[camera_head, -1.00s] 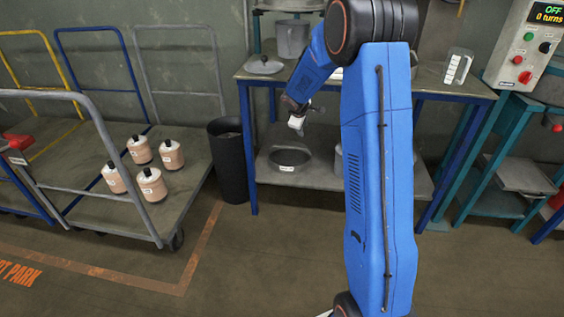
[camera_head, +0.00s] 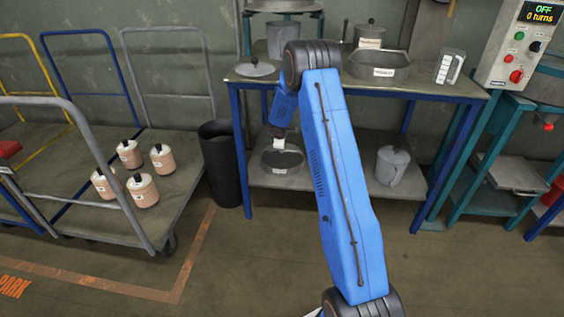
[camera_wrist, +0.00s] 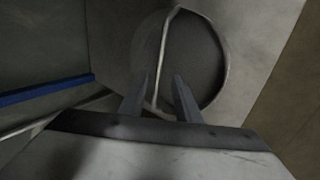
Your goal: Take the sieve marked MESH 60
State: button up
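A dark round sieve (camera_head: 283,160) with a white label on its front lies on the lower shelf of the blue-legged table; its label is too small to read. A second sieve (camera_head: 378,67), also labelled, stands on the tabletop, and its mark cannot be read clearly either. My gripper (camera_head: 279,142) is just over the lower sieve, at its back part in the head view. Contact cannot be told.
The tabletop above the lower shelf (camera_head: 315,180) has a blue front edge close to my arm. A black bin (camera_head: 222,165) and trolley are left.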

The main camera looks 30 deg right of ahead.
jog(key=x, duration=0.6)
send_over(283, 160)
jog(key=shift+f, duration=2.55)
grip_shut()
